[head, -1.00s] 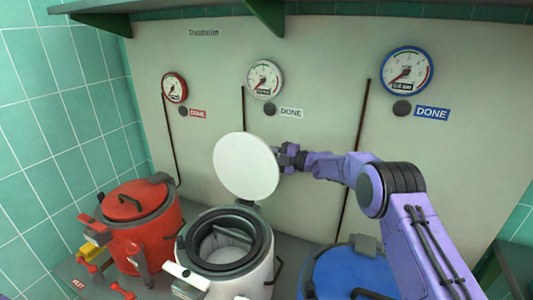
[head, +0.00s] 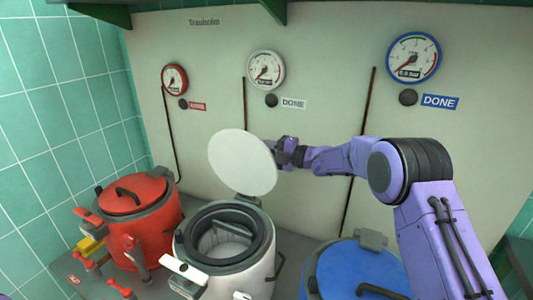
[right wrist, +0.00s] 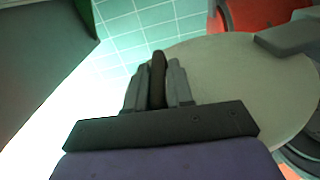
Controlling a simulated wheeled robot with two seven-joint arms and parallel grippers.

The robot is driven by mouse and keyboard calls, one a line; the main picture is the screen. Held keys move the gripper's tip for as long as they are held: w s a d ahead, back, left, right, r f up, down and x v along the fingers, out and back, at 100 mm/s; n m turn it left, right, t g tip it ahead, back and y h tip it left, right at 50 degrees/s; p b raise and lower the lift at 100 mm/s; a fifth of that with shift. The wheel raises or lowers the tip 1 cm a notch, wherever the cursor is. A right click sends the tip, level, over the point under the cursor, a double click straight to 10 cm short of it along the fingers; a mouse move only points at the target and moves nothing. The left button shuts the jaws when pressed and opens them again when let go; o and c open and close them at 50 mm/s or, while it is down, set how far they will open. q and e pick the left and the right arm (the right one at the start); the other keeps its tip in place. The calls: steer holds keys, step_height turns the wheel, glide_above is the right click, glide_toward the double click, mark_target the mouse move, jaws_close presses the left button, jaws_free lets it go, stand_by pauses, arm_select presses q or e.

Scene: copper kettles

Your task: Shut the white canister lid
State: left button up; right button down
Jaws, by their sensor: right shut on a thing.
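The white canister (head: 262,268) stands in the middle of the counter in the head view, its dark-ringed mouth uncovered. Its round white lid (head: 240,160) stands raised and steeply tilted at the back of the rim, its pale face toward me. My right gripper (head: 287,152) is at the lid's right edge, partly behind it. In the right wrist view the lid (right wrist: 225,85) lies beside the fingers. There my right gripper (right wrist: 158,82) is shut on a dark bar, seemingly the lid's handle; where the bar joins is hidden. My left gripper is not in view.
A red canister (head: 155,222) with its lid down stands left. A blue canister (head: 345,270) stands right, partly behind my right arm. Behind is a pale panel (head: 330,60) with a red gauge (head: 174,79), a white gauge (head: 266,69) and a blue gauge (head: 413,57).

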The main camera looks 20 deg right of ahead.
steer(key=shift+s+a+f+n+b, duration=0.2)
steer(key=shift+s+a+n+b, duration=0.7)
steer(key=shift+b, duration=0.95)
steer(key=shift+s+a+f+n+b, duration=0.25)
steer(key=shift+s+a+n+b, duration=0.6)
steer(key=shift+b, duration=1)
steer(key=shift+s+a+f+n+b, duration=0.2)
steer(key=shift+s+a+n+b, duration=0.35)
steer(key=shift+s+a+b, duration=1)
steer(key=shift+w+d+b, duration=0.2)
steer(key=shift+w+b, duration=0.1)
steer(key=shift+w, duration=0.2)
steer(key=c, duration=1.1)
jaws_free()
steer(key=shift+s+r, duration=0.1)
steer(key=shift+s, duration=0.05)
steer(key=shift+d, duration=0.1)
steer(key=b, duration=0.2)
glide_toward(251, 165)
steer(key=s+r, duration=0.2)
steer(key=s, duration=0.1)
steer(key=s+a+r, duration=0.1)
steer(key=shift+s+a, duration=0.15)
steer(key=shift+s, duration=0.2)
